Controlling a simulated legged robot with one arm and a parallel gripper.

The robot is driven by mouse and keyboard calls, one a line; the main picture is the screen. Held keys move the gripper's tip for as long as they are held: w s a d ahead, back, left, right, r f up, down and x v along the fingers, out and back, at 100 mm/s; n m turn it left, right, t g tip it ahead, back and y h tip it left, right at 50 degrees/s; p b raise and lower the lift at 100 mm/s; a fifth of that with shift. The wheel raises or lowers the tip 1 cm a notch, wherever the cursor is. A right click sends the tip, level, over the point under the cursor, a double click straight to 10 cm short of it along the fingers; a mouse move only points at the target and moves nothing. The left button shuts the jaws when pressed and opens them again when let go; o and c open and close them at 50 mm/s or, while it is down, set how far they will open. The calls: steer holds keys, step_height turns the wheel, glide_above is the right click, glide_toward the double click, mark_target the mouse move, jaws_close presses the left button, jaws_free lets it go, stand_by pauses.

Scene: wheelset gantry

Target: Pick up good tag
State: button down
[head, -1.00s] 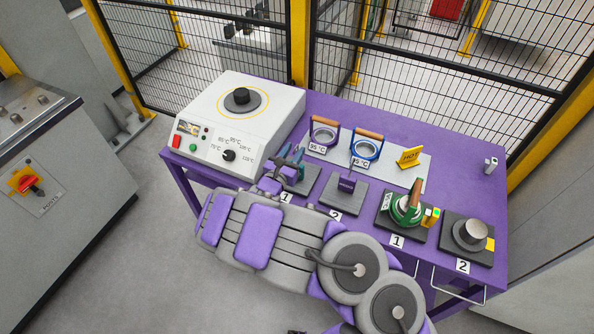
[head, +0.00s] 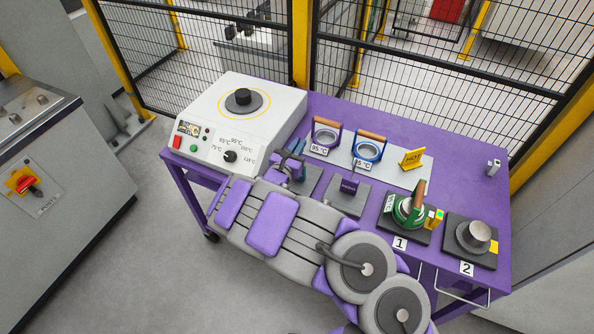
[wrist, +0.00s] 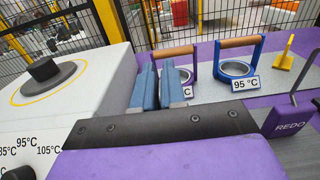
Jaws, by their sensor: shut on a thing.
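My gripper (head: 293,164) is over the left tag pad (head: 307,181), beside the white heater unit. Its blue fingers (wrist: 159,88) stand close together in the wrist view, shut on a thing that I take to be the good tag. The tag itself is hidden by the fingers and my wrist, so I cannot see its face. A purple REDO tag (head: 349,187) stands on the pad to the right and also shows in the wrist view (wrist: 290,120).
The heater unit (head: 243,120) stands left of my gripper. Two ring holders, purple (head: 325,136) and blue (head: 368,150), stand behind. A yellow HOT sign (head: 412,158), a green handled item (head: 408,212) and a metal cylinder (head: 474,235) are to the right. Mesh fencing closes the back.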

steer(key=shift+d, duration=0.15)
stand_by(0.4)
steer(key=shift+r, duration=0.6)
steer(key=r, duration=0.1)
steer(key=s+r+p, duration=0.1)
steer(key=shift+a+r, duration=0.2)
steer(key=shift+r, duration=0.15)
steer(key=s+a+r+p, duration=0.1)
steer(key=s+p, duration=0.2)
steer(key=s, duration=1.2)
steer(key=w+d+r, duration=0.8)
steer(key=w+r, duration=0.1)
steer(key=r, duration=0.4)
steer(key=w+d+r, duration=0.1)
steer(key=d+r, duration=0.3)
steer(key=d, duration=0.2)
steer(key=w+d+r+y, duration=0.1)
steer(key=d+r, duration=0.3)
steer(key=d, duration=0.2)
steer(key=shift+d+r+n, duration=0.15)
steer(key=shift+d+n, duration=0.15)
steer(key=shift+d, duration=0.1)
steer(key=shift+a, duration=0.15)
